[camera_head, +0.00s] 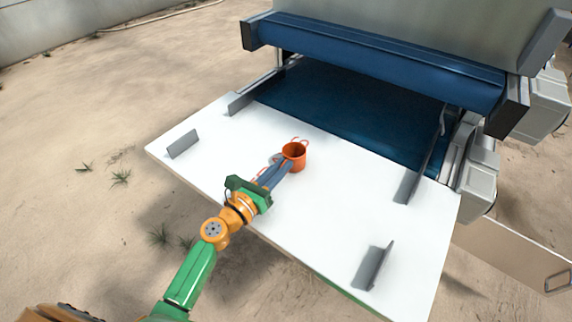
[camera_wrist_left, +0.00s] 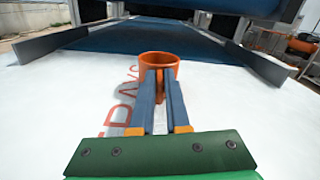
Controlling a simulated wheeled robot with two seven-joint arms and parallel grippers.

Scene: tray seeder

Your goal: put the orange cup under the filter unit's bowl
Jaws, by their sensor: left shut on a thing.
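The orange cup (camera_head: 295,157) is upright at the white board, near the middle of its width. My left gripper (camera_head: 279,170) reaches it from the near side and is shut on it. In the left wrist view the cup (camera_wrist_left: 159,59) is at the ends of the two blue-grey fingers, with a narrow orange part, seemingly its handle, between them. I cannot tell whether the cup's base touches the board. I cannot make out a filter unit or its bowl in either view. My right gripper is not in view.
The white board (camera_head: 330,215) has red lettering beside the cup and several upright grey plates (camera_head: 183,144). A dark blue belt (camera_head: 350,107) runs behind it, below a blue crossbar (camera_head: 380,62). The board's right part is mostly clear. Sandy ground surrounds it.

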